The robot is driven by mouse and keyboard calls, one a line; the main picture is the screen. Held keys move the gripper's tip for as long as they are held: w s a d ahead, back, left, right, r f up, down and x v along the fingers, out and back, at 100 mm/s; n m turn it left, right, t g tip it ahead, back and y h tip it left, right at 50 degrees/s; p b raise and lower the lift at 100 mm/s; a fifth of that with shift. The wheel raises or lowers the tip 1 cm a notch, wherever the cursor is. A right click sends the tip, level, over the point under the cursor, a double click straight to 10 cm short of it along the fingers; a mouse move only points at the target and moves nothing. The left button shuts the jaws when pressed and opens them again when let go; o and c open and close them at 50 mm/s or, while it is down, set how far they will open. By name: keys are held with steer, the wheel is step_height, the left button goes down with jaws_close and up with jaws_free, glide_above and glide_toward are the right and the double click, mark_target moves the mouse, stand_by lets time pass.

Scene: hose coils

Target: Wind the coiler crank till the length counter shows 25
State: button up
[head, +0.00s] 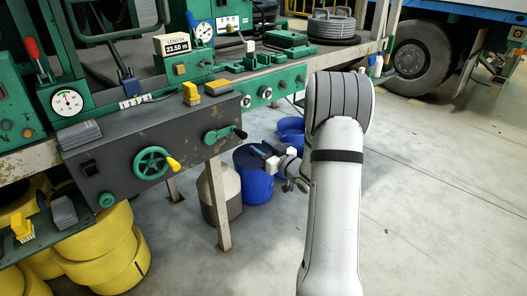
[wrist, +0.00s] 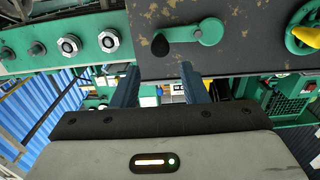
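The length counter (head: 177,46), a small white display on the green machine, reads 23.50 m. A green crank arm (head: 219,135) with a dark knob (head: 240,132) sits on the right of the dark front panel. The crank also shows in the wrist view (wrist: 206,32), its black knob (wrist: 160,46) pointing left. A green handwheel (head: 150,162) with a yellow handle (head: 174,164) is further left on the panel. My gripper (head: 262,149) is right of and below the crank. In the wrist view its two fingers (wrist: 160,78) are apart and empty, with the knob beyond them.
A blue drum (head: 254,182) and a grey-white container (head: 219,192) stand below the panel, beside a table leg (head: 220,205). Yellow hose coils (head: 105,260) lie at lower left. A grey hose coil (head: 332,26) sits on the bench. The floor at right is clear.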

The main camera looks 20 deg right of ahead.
mark_target(245, 136)
steer(key=p+x, duration=0.2)
steer(key=x, duration=0.6)
steer(key=shift+w+a, duration=0.1)
steer(key=shift+f, duration=0.1)
steer(key=shift+w+b, duration=0.15)
steer(key=shift+b, duration=0.2)
steer(key=shift+c, duration=0.2)
jaws_close()
steer(key=shift+r, duration=0.3)
